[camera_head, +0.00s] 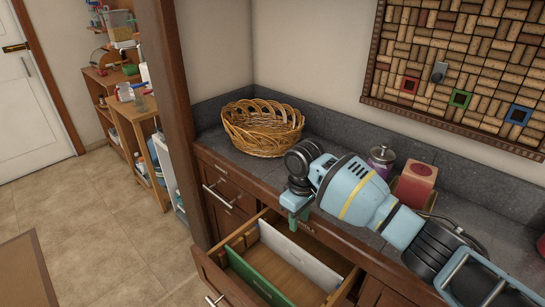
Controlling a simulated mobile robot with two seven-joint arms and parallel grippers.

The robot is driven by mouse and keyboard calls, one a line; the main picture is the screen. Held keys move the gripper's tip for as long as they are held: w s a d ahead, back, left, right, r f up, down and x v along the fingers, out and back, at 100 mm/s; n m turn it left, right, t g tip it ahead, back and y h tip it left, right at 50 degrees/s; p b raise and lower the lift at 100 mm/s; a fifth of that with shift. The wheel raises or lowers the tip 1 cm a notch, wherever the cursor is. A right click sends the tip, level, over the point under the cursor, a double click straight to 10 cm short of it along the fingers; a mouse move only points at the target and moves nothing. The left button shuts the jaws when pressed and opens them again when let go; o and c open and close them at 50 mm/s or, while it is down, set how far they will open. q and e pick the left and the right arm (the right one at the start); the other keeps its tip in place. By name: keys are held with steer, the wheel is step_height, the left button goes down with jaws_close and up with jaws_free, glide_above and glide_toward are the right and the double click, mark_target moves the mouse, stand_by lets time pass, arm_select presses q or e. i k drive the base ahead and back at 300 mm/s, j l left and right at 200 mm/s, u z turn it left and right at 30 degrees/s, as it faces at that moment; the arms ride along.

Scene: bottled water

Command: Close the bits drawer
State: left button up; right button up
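An open wooden drawer (238,238) sticks out from the brown cabinet at the bottom centre. Its front panel (214,278), with a metal handle, faces lower left. Inside are a green divider (250,277), a white divider (297,255) and bare wooden floor; the right part is cut off by the frame. My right arm reaches in from the right across the counter. My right gripper (294,219), pale teal, points down over the drawer's back end near the counter edge. Its fingers are seen edge-on, so its opening and any contact are unclear. My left gripper is out of view.
A wicker basket (262,128) stands on the dark counter (225,147). A jar with a purple label (382,160) and a red box (414,184) stand behind my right arm. A closed drawer (222,186) is to the left.

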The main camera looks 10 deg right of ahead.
mark_target(212, 267)
steer(key=k, duration=1)
